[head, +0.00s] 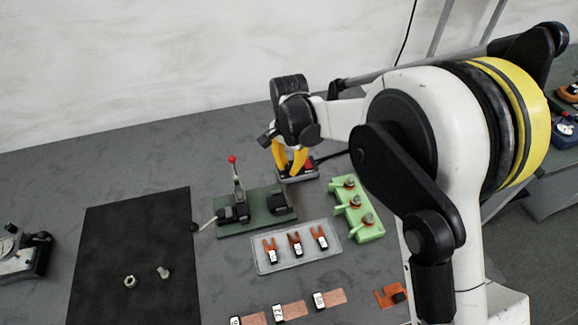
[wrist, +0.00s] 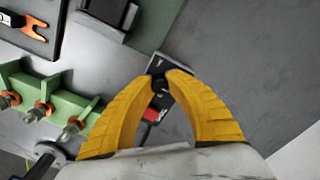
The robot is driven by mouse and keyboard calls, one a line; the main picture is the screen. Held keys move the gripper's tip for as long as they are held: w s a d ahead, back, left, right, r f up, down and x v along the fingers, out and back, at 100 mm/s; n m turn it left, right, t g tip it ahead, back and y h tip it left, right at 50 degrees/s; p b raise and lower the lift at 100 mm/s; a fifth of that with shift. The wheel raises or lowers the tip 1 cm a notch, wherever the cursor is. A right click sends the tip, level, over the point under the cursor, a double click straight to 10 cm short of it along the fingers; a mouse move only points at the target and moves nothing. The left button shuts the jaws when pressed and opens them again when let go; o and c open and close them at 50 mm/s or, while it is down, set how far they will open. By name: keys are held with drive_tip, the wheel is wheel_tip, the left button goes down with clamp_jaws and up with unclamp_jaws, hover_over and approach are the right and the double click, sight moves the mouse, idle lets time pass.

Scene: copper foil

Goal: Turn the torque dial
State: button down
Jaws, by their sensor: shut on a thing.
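A small dark unit with a red part (head: 308,165) stands at the back of the bench, partly hidden by my gripper. In the wrist view the unit (wrist: 176,66) shows a small black knob (wrist: 159,86), which looks like the torque dial, and a red part beside it. My gripper (head: 290,172) has yellow fingers pointing down onto this unit. In the wrist view its fingertips (wrist: 160,76) are shut on the black knob from two sides. Any dial marking is hidden or too small to read.
A dark green plate (head: 255,216) with a red-knobbed lever stands left of the unit. A light green block (head: 375,232) with several studs and a clear tray (head: 262,262) of copper forks are in front. A black mat (head: 115,230) lies left.

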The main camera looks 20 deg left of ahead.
sight(289, 166)
drive_tip(key=c, duration=1.3)
unclamp_jaws()
wheel_tip(289, 166, up, 12)
drive_tip(key=shift+r, duration=0.1)
